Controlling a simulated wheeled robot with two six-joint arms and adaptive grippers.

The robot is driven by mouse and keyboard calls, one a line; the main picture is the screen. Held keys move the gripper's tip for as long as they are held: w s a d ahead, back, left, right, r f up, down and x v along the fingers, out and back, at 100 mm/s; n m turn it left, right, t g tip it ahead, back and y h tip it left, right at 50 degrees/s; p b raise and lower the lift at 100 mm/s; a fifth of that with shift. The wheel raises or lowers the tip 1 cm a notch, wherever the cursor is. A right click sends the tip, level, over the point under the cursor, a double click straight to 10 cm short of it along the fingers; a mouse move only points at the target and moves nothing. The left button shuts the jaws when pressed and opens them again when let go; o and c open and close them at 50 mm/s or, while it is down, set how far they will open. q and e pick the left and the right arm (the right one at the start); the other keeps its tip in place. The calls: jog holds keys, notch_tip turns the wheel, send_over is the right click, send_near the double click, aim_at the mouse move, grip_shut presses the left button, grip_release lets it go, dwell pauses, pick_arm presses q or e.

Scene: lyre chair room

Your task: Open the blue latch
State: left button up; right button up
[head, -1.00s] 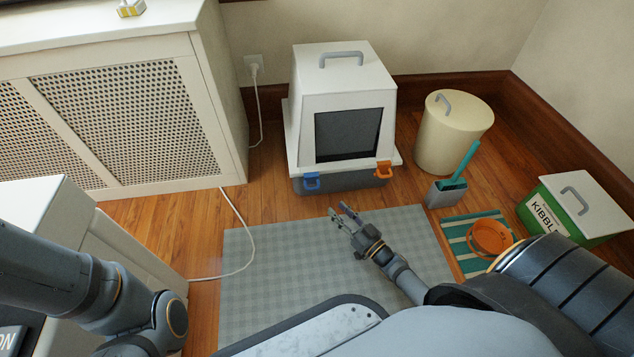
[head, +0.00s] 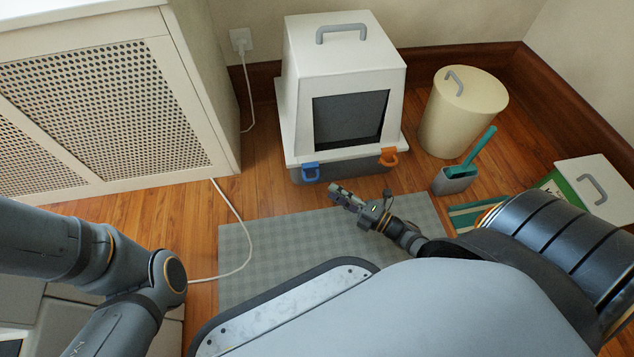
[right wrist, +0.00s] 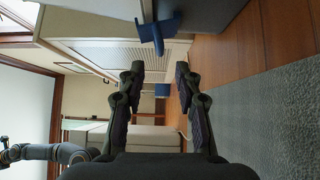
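The blue latch (head: 311,172) is at the front left of the litter box (head: 345,65), on the seam between the white hood and grey base. An orange latch (head: 389,157) is at the front right. My right gripper (head: 338,193) is in front of the box, below and right of the blue latch and apart from it. In the right wrist view the blue latch (right wrist: 158,32) shows above the two fingertips (right wrist: 159,70), which are spread with nothing between them. My left arm comes in from the left, but its gripper is out of view.
A grey checked mat (head: 270,250) lies before the box. A cream bin (head: 462,115), a scoop in its holder (head: 455,180) and a kibble box (head: 595,185) stand at right. A white cabinet (head: 110,110) is at left, with a white cable (head: 240,225) on the floor.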

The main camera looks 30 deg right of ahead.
jog(key=b+x, duration=0.3)
jog(key=x, duration=0.4)
jog(key=shift+w, duration=0.15)
grip_shut()
